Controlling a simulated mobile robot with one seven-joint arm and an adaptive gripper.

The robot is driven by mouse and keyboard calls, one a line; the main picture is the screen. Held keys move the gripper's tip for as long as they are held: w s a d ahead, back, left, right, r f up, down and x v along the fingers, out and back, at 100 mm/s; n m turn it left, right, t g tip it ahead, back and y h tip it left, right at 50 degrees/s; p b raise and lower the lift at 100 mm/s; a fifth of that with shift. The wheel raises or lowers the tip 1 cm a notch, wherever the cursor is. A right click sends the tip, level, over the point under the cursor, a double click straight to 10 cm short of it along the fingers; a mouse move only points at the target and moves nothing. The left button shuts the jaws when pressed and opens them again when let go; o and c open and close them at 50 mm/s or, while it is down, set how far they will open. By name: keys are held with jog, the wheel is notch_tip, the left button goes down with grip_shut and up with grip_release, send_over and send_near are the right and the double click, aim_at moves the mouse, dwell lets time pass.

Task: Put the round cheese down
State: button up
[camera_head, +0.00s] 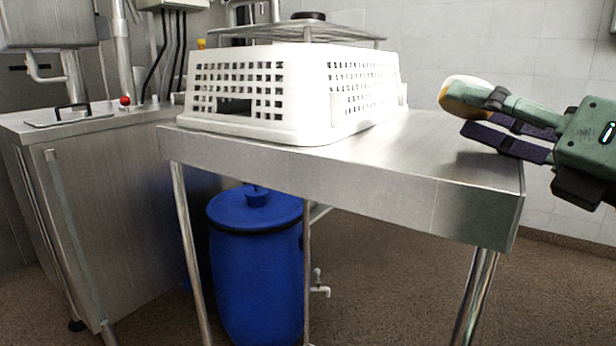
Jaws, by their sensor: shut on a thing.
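The round cheese (464,91) shows at the right in the head view, a pale yellow piece with a rounded end and a darker golden edge. My gripper (497,104) comes in from the right and is shut on it. The cheese is tilted and appears above the right part of the steel table (440,150). My fingers hide part of the cheese. I cannot tell its exact height over the table.
A white perforated basket (300,122) stands upside down on the table's left part, with a wire rack (345,34) on top bearing a dark round thing (308,15). The table's right part is bare. A blue barrel (255,260) stands below. A steel cabinet (110,190) is at the left.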

jog(key=shift+a+f+m+p, duration=0.2)
jog(key=shift+a+m+p, duration=0.3)
jog(key=shift+m, duration=0.1)
jog(key=m, duration=0.1)
jog(key=m+p, duration=0.1)
jog(key=shift+a+r+m+g, duration=0.25)
jog(key=shift+r+m+g, duration=0.05)
jog(key=shift+r+m+h+p, duration=0.2)
jog(key=shift+m+h+p, duration=0.15)
jog(key=shift+m, duration=0.15)
jog(key=shift+r, duration=0.25)
